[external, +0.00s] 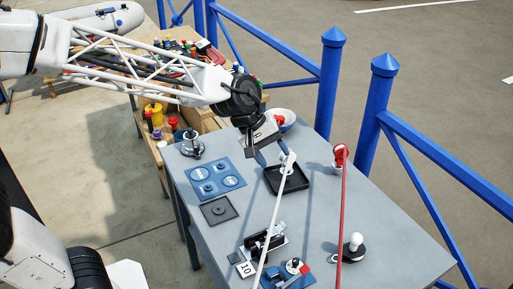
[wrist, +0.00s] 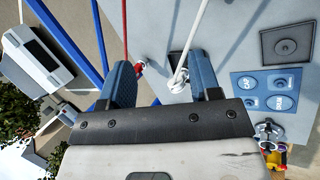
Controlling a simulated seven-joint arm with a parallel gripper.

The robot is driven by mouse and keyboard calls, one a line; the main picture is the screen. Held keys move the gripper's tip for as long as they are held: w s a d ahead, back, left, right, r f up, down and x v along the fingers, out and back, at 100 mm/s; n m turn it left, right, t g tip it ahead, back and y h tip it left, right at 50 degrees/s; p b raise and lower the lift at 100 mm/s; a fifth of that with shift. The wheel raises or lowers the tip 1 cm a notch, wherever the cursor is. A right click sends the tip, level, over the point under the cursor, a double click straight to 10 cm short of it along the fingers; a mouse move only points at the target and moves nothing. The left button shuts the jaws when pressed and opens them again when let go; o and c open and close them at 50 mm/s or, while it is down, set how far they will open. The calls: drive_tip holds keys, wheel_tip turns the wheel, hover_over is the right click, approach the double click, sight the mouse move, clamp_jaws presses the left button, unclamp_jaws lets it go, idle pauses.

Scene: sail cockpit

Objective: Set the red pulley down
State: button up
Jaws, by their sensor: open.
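A red pulley (external: 340,153) stands on the grey table near its right edge, with a red rope running from it toward the front. In the wrist view a red part (wrist: 140,68) at the end of the red rope shows beside my left finger, partly hidden. My gripper (external: 264,151) is above the table's back part, to the left of that pulley. In the wrist view its two blue fingers (wrist: 163,78) are wide apart with nothing held. Another small red piece (external: 279,120) shows just behind my gripper, by a white bowl; I cannot tell what it is.
A white pulley (external: 289,158) with a white rope is close to my gripper, by a black tray (external: 270,184). A blue board (external: 216,180), a dark square plate (external: 219,211) and a metal winch (external: 193,145) are at left. Black-and-white hardware (external: 264,241) is in front. Blue railings (external: 372,105) stand behind.

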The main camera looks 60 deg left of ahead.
drive_tip(key=s+f+m+g+y, duration=0.1)
drive_tip(key=s+m+y, duration=0.3)
drive_tip(key=s+m, duration=0.9)
drive_tip(key=shift+s+f+m+g, duration=0.15)
drive_tip(key=shift+s+m+g, duration=0.35)
drive_tip(key=shift+s, duration=5.85)
